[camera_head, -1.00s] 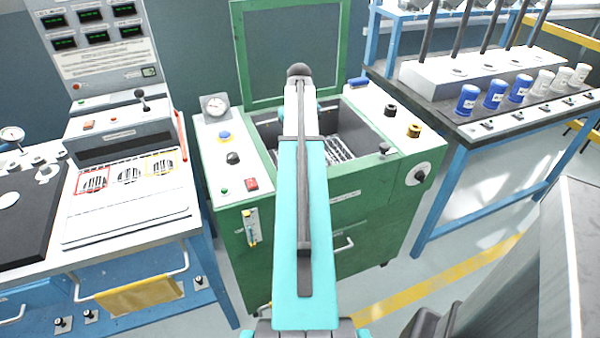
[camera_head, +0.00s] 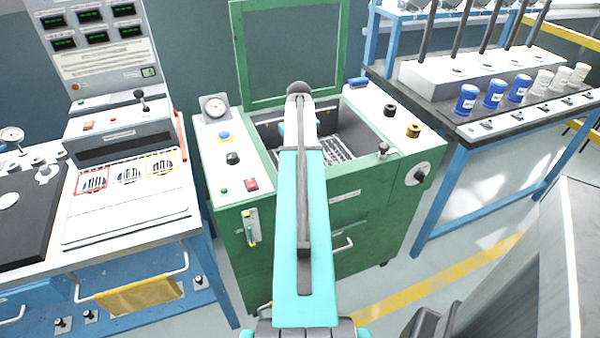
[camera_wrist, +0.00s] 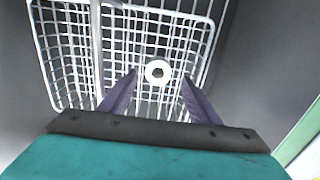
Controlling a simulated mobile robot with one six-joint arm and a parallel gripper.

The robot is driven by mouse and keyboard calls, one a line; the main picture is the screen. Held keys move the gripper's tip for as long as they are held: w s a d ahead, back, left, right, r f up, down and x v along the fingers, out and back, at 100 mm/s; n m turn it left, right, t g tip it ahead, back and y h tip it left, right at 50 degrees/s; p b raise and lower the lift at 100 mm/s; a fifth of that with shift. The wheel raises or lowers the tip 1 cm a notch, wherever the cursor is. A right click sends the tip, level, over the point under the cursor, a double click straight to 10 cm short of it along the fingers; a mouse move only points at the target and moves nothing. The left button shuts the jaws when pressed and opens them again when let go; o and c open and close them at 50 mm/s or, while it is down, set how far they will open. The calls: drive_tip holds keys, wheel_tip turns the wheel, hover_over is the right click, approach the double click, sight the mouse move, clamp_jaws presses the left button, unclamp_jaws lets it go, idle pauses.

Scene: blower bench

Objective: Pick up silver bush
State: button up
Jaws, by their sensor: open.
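The silver bush (camera_wrist: 158,72), a small pale ring with a dark centre hole, shows in the wrist view against the white wire basket (camera_wrist: 62,50). My gripper (camera_wrist: 160,84) is open, its two dark fingers pointing toward the bush, one to each side of it in the picture. I cannot tell how far beyond the fingertips the bush is. In the head view my arm reaches into the open tank of the green machine (camera_head: 372,215) and hides my gripper and the bush. Part of the wire basket shows there, right of my arm.
The tank's grey walls (camera_wrist: 262,50) stand around the basket. The machine's raised green lid (camera_head: 292,50) is behind my arm. A bench with a control panel (camera_head: 100,40) stands left. A bench with blue cups (camera_head: 467,99) and white cups stands right.

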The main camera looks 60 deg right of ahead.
drive_tip(key=shift+s+d+f, duration=0.1)
drive_tip(key=shift+f, duration=2.3)
clamp_jaws()
drive_tip(key=shift+r, duration=0.1)
wheel_tip(320, 180, up, 10)
